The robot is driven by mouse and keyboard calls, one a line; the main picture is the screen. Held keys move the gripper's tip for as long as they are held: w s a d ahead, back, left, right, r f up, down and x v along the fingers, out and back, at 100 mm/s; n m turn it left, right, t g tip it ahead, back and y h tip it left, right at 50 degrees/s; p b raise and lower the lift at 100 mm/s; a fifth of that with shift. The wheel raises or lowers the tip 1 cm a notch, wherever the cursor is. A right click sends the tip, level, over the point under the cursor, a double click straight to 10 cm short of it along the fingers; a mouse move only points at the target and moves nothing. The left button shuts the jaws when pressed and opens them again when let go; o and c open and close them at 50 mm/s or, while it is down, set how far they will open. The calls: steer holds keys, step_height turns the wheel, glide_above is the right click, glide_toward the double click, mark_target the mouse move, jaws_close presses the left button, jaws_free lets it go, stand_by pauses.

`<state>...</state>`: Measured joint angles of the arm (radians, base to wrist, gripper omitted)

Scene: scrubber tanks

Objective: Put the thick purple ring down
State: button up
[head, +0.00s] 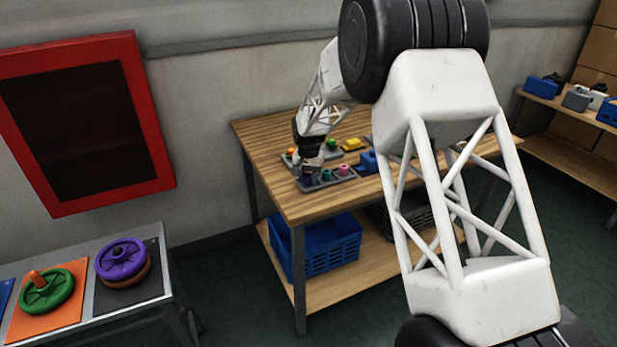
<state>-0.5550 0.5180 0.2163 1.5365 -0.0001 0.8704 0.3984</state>
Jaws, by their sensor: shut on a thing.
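My gripper (311,168) is small and far off, at the left front part of the wooden table. It points down and is shut on the thick purple ring (308,180), of which only a small purple patch shows at the fingertips. The ring is at or just above a grey tray (325,184); I cannot tell whether it touches it. A teal ring (326,175) and a pink ring (344,170) stand in the same tray, to the right of my gripper.
Behind are an orange piece (291,152), a green piece (331,144) and a yellow block (352,144). A blue block (369,161) lies to the right. A blue crate (320,249) sits on the lower shelf. A purple wheel (121,259) and green wheel (46,292) lie on the left bench.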

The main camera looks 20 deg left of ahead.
mark_target(309, 176)
steer(key=shift+f, duration=0.1)
steer(key=o, duration=1.1)
steer(key=shift+c, duration=0.2)
step_height(309, 176, up, 12)
stand_by(0.9)
